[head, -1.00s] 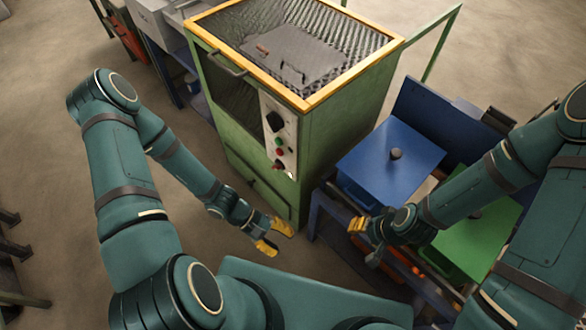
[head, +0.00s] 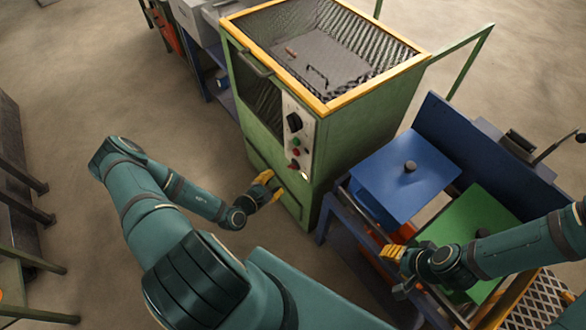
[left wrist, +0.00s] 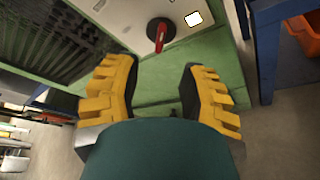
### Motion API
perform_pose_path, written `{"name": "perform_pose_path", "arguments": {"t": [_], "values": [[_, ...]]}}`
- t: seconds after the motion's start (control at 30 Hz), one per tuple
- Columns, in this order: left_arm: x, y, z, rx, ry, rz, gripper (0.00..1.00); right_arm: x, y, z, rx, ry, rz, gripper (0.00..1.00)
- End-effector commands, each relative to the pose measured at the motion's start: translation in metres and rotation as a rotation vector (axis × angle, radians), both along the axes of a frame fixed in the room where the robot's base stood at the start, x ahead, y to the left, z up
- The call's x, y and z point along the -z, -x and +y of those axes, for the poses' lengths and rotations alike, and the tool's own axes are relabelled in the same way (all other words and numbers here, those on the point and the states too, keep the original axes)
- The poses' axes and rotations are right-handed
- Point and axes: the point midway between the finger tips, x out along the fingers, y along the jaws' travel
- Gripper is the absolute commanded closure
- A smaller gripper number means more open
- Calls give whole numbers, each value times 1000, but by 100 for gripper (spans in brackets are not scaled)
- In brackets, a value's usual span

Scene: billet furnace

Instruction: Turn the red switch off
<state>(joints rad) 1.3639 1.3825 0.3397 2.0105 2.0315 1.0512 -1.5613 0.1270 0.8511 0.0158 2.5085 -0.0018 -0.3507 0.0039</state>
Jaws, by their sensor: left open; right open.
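The red switch (left wrist: 160,37) is a red handle on a round dark base on the furnace's pale control panel, seen at the top of the left wrist view. In the head view the red switch (head: 293,166) sits at the bottom of the panel, below a green and a red button. My left gripper (head: 272,187) is open and empty, in front of the furnace below the switch. In the left wrist view its yellow fingers (left wrist: 165,95) are spread, with the switch beyond them and apart. My right gripper (head: 395,270) is open and empty near the blue bench.
The green furnace (head: 345,140) has a yellow-framed mesh top and a large black knob (head: 294,122) on its panel. To the right, a blue-lidded box (head: 390,185) and a green-lidded box (head: 470,225) stand on a blue bench.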

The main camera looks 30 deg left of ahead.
Motion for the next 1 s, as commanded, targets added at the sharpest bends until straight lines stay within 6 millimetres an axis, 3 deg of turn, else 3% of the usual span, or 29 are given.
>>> {"name": "perform_pose_path", "arguments": {"t": [0.3,0.5,0.97,1.0], "values": [[19,-60,-7,3,1,-2,59,19,-3,-1,2,2,-8,53],[25,-85,-10,3,1,-1,59,26,-5,-1,3,3,-11,53],[27,-96,-11,3,1,0,59,27,-6,-1,3,3,-14,53],[27,-96,-11,3,1,0,66,27,-6,-1,3,3,-14,53]]}}
